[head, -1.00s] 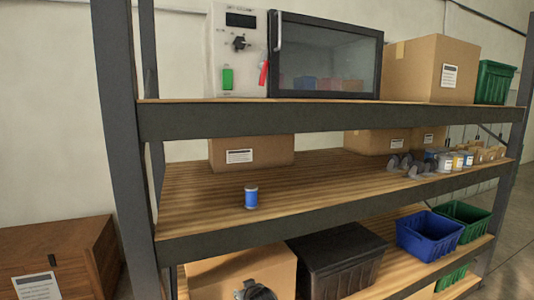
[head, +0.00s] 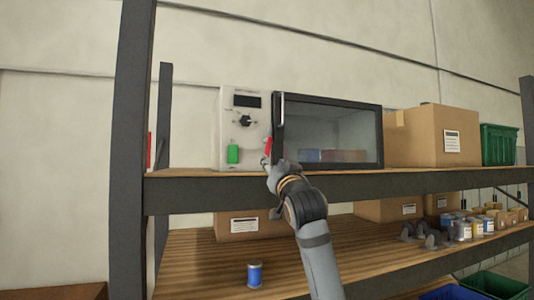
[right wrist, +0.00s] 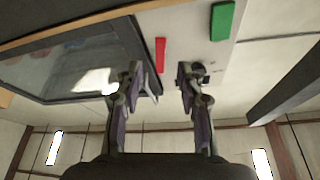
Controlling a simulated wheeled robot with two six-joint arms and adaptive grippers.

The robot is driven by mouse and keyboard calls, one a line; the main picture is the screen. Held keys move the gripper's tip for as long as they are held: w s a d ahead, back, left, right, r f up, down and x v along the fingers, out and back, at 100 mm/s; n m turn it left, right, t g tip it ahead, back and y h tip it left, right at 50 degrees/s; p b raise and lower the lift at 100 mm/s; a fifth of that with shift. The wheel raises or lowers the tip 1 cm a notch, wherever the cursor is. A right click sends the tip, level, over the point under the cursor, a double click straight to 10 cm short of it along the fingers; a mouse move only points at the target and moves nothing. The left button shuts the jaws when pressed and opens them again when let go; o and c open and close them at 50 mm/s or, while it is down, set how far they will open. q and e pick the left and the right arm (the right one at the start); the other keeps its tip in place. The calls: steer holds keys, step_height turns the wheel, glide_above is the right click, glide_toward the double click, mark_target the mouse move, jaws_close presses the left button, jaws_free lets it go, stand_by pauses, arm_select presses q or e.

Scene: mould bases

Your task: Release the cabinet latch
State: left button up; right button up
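The cabinet (head: 240,102) stands on the top shelf, with a white control panel and a dark-framed glass door (head: 345,125) that looks shut. A red latch (head: 268,146) is on the panel beside the door's edge; it also shows in the right wrist view (right wrist: 160,55). My right gripper (head: 267,162) is raised in front of the panel, just below the latch in the head view. In the right wrist view its two fingers (right wrist: 160,82) are spread apart with nothing between them, and the latch lies beyond the gap. My left gripper is not in view.
A green switch (head: 233,154) and a black knob (head: 245,120) are on the panel left of the latch. A vertical handle (head: 281,110) runs along the door's left edge. A cardboard box (head: 415,135) stands right of the cabinet. The shelf edge (head: 400,186) runs below.

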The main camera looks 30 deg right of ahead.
mark_target(267, 154)
steer(key=p+x, duration=0.4)
steer(key=x, duration=0.4)
steer(key=shift+r+p, duration=0.2)
steer(key=shift+p, duration=0.2)
steer(key=shift+w+d, duration=0.1)
steer(key=shift+w, duration=0.3)
jaws_close()
